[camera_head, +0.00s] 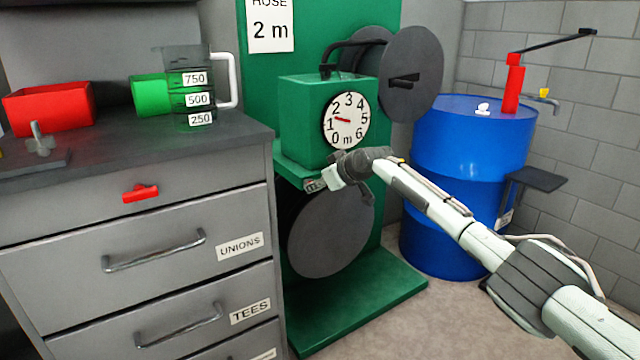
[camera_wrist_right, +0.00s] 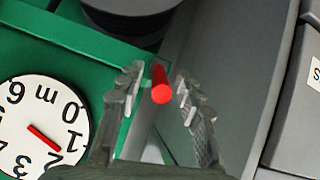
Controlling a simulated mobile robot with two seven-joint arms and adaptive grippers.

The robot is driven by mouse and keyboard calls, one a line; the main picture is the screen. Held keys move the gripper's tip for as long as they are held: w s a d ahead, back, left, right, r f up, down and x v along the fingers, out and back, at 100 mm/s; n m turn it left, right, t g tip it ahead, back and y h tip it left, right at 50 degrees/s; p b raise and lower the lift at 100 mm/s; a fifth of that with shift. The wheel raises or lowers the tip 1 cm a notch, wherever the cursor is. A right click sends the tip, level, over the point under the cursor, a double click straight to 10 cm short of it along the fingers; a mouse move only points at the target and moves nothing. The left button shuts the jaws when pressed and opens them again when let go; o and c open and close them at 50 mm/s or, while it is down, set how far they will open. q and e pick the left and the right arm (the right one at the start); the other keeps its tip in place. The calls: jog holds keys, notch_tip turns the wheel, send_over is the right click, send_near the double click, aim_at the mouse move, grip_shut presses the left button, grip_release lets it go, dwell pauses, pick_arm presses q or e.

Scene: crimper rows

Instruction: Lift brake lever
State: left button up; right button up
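A green hose machine (camera_head: 310,125) with a round dial (camera_head: 349,120) stands between the cabinet and a blue drum. A red rod, which looks like the brake lever (camera_wrist_right: 161,84), shows end-on in the right wrist view at the machine's green edge. My right gripper (camera_head: 316,184) is at the machine's front left, below the dial. In the wrist view its open fingers (camera_wrist_right: 159,76) stand on either side of the red rod, with a gap visible on both sides. The lever is hidden in the head view. My left gripper is out of view.
A grey drawer cabinet (camera_head: 60,270) stands close on the left, with a red handle (camera_head: 140,193) on its top drawer. A measuring jug (camera_head: 190,90) and a red bin (camera_head: 50,108) are on it. The blue drum (camera_head: 455,150) is at right.

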jog(key=shift+s+d, duration=0.1)
jog(key=v, duration=1.1)
jog(key=shift+s+d+r, duration=0.15)
jog(key=shift+s+r, duration=0.05)
jog(key=shift+s, duration=0.15)
